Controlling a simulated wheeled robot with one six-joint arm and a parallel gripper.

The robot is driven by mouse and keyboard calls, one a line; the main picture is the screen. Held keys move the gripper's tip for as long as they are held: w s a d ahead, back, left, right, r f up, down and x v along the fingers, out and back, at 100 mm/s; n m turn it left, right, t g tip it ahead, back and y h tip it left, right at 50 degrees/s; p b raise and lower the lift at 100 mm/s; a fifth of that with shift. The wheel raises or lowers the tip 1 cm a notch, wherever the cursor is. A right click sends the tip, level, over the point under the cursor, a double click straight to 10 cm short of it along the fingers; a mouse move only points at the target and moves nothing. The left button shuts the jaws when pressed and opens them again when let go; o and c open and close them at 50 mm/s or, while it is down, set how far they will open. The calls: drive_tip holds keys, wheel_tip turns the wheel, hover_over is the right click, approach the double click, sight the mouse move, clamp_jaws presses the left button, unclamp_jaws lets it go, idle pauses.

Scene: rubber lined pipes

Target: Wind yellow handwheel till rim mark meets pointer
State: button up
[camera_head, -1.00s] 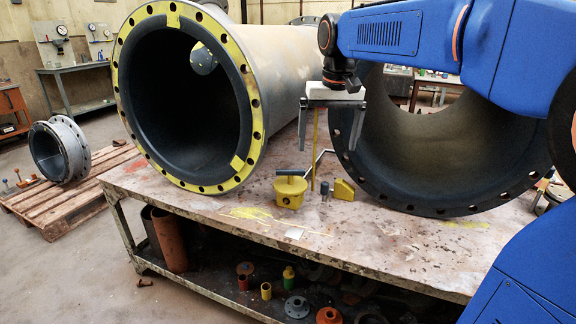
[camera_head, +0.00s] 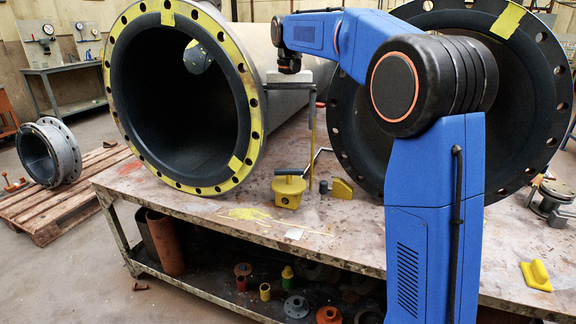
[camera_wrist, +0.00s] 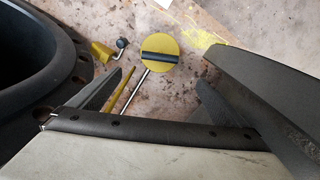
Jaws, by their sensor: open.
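I cannot make out a rim mark. A yellow wedge (camera_head: 342,188), possibly the pointer, stands to its right beside a dark knob (camera_head: 323,187). My gripper (camera_head: 290,108) is open and empty, pointing down well above the yellow body; it also shows in the wrist view (camera_wrist: 163,88).
Large flanged pipes stand on the bench to the left (camera_head: 180,100) and right (camera_head: 350,110), close to my arm. A thin yellow rod (camera_head: 313,130) rises near the gripper. A yellow block (camera_head: 537,275) lies at the right. The bench's front left is mostly clear.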

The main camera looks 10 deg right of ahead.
sight(289, 169)
wheel_tip(289, 169, down, 16)
drive_tip(key=shift+r, duration=0.15)
idle(0.3)
drive_tip(key=c, duration=1)
